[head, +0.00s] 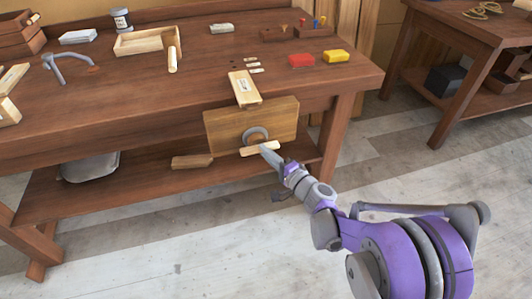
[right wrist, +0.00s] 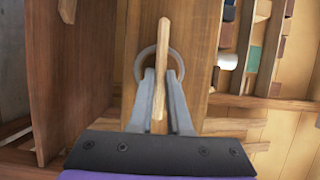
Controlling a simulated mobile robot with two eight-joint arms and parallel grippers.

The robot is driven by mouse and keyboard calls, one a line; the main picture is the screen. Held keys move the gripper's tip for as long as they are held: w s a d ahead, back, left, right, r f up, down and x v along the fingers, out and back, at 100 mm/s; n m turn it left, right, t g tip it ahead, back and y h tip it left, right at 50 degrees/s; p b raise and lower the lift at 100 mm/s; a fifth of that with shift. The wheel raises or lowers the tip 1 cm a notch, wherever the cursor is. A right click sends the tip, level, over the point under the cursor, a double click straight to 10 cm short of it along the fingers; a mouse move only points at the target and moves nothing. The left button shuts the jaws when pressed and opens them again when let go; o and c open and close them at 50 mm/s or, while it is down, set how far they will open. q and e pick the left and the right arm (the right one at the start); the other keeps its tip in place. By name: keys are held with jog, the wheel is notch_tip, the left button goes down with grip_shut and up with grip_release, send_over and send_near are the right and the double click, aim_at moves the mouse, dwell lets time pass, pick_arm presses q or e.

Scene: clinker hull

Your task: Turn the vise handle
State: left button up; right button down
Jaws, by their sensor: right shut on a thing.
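The vise is a wooden jaw board (head: 222,127) on the front edge of the workbench (head: 150,118). A grey round collar (head: 256,133) sits at its middle, with the light wooden handle bar (head: 259,149) in front of it, near level and slightly tilted in the head view. My right gripper (head: 268,150) is at the handle. In the right wrist view, its two grey fingers (right wrist: 160,105) are shut on the handle (right wrist: 161,70), one on each side, with the collar ring (right wrist: 143,62) behind. A light wooden piece (head: 243,88) lies at the bench edge above the jaw. My left gripper is not in view.
A grey bin (head: 90,167) is on the lower shelf.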

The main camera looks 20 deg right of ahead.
jog(key=shift+s+f, duration=0.1)
jog(key=shift+s, duration=0.05)
jog(key=c, duration=0.9)
grip_release()
jog(key=shift+o, duration=0.2)
jog(key=v, duration=1.1)
jog(key=shift+p, duration=0.35)
